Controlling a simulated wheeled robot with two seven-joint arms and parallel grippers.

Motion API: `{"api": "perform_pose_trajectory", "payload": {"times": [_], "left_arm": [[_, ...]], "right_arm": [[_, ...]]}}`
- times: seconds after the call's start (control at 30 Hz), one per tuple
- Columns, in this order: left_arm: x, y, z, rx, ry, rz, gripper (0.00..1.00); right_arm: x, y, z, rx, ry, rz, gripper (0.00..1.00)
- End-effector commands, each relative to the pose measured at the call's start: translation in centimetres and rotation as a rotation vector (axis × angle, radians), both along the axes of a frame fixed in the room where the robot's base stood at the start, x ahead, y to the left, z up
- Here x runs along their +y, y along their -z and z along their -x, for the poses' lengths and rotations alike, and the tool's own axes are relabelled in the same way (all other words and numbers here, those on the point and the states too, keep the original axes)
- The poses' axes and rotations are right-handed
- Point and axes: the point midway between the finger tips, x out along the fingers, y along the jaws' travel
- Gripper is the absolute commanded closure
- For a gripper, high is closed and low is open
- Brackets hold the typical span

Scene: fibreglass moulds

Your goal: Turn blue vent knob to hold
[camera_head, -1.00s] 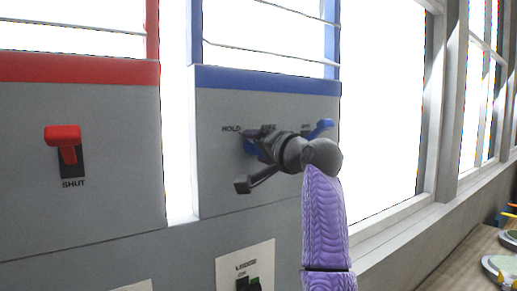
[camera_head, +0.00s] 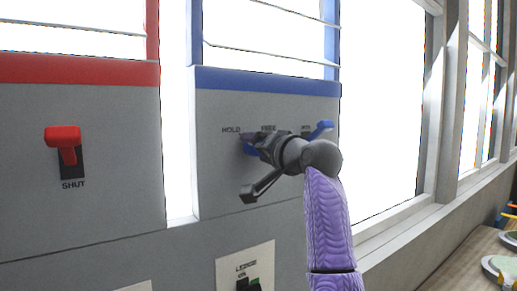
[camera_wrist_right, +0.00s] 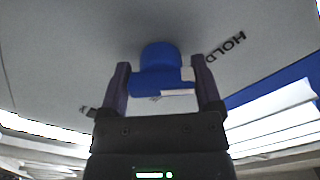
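The blue vent knob (camera_head: 249,147) is on the grey panel under the blue band, mostly hidden by my right gripper (camera_head: 258,147) in the head view. The HOLD label is up and left of it, FREE is above, and a third label to the right is partly covered. Which label the knob points at is unclear. My left gripper is not in view.
A blue lever (camera_head: 321,129) sticks out at the panel's right, close to my right wrist. A red lever (camera_head: 65,143) marked SHUT is on the left panel. A switch plate (camera_head: 233,267) is below. A bench with dishes (camera_head: 499,268) is at the lower right.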

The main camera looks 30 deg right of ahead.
Motion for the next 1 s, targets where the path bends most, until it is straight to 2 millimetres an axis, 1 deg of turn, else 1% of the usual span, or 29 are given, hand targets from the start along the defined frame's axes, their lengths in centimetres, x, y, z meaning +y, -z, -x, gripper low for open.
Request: {"api": "perform_pose_trajectory", "payload": {"times": [0.03,0.07,0.27,0.33,0.37,0.43,0.53,0.6,0.7,0.8,1.0], "left_arm": [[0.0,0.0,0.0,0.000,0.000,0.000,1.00],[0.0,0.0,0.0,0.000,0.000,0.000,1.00],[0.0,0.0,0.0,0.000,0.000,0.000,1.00],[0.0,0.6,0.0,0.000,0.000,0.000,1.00],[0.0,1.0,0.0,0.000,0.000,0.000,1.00],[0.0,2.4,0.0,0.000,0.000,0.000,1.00],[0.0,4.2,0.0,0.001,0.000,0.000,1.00],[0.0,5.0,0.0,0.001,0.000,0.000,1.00],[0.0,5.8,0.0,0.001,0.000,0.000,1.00],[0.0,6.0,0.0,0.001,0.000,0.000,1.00],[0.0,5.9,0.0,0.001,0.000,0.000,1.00]], "right_arm": [[0.0,0.1,0.0,0.001,0.000,0.000,0.06],[0.0,0.0,0.0,0.002,0.000,-0.001,0.00],[0.0,0.0,0.0,-0.001,0.000,-0.001,0.00],[-0.1,0.1,0.5,-0.003,0.001,-0.001,0.00],[-0.2,0.2,0.9,-0.005,0.001,-0.002,0.00],[-0.4,0.6,2.5,-0.008,0.003,0.001,0.00],[-0.8,0.7,5.2,-0.007,0.004,0.001,0.00],[-1.1,0.6,6.9,-0.007,0.003,0.000,0.00],[-1.3,0.4,8.7,-0.003,0.002,-0.001,0.00],[-1.4,0.2,9.6,-0.001,0.001,-0.001,0.00],[-1.4,0.0,9.8,0.000,0.001,-0.002,0.00]]}}
